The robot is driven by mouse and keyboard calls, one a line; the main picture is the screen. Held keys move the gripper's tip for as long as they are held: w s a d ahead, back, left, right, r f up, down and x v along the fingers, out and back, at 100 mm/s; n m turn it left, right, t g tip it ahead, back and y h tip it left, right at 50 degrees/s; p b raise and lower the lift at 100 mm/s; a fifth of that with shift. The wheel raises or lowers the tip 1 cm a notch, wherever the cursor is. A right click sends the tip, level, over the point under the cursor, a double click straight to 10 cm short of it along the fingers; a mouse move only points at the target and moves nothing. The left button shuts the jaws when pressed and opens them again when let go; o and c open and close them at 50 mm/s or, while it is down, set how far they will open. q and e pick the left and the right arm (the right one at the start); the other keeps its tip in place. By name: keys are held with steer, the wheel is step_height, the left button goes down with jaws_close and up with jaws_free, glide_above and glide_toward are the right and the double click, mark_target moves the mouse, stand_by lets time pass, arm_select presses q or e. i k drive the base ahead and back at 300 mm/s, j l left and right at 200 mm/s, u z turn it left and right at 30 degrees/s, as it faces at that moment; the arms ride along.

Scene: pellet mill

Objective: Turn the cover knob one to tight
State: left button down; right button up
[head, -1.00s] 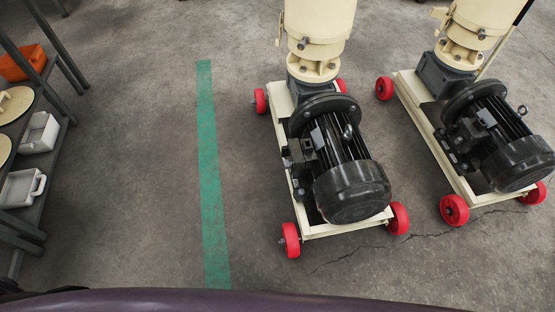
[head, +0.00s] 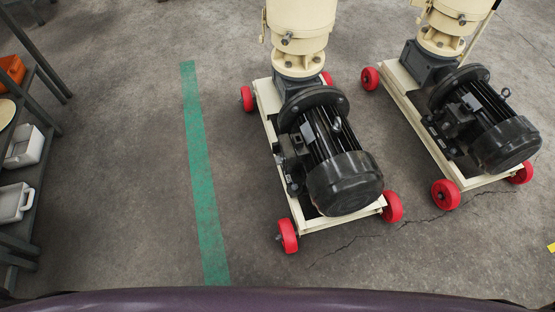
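Two cream pellet mills with black motors stand on wheeled frames in the head view. The nearer pellet mill (head: 300,45) is right of the middle, and the second pellet mill (head: 441,38) is further right. Small dark knobs show on their cream bodies: one knob (head: 287,38) on the nearer mill and one knob (head: 462,20) on the second. I cannot tell whether either is the cover knob one. The tops of both mills are cut off by the upper picture edge. Neither of my grippers is in view.
A dark shelf rack (head: 48,150) with white bins (head: 24,147) and an orange item (head: 11,72) stands at the left. A green stripe (head: 200,170) runs along the concrete floor. The floor between rack and nearer mill is clear. Red wheels (head: 287,235) stick out from the frames.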

mark_target(279, 158)
steer(key=j+z, duration=0.25)
steer(key=j, duration=0.25)
steer(key=k+j+z, duration=0.2)
steer(key=j, duration=0.35)
steer(key=i+j+z, duration=0.1)
steer(key=z, duration=0.45)
steer(key=i+j+z, duration=0.15)
steer(key=j+z, duration=0.25)
steer(key=j, duration=0.35)
steer(key=i+j+z, duration=0.1)
steer(key=j+z, duration=0.3)
steer(key=j, duration=0.4)
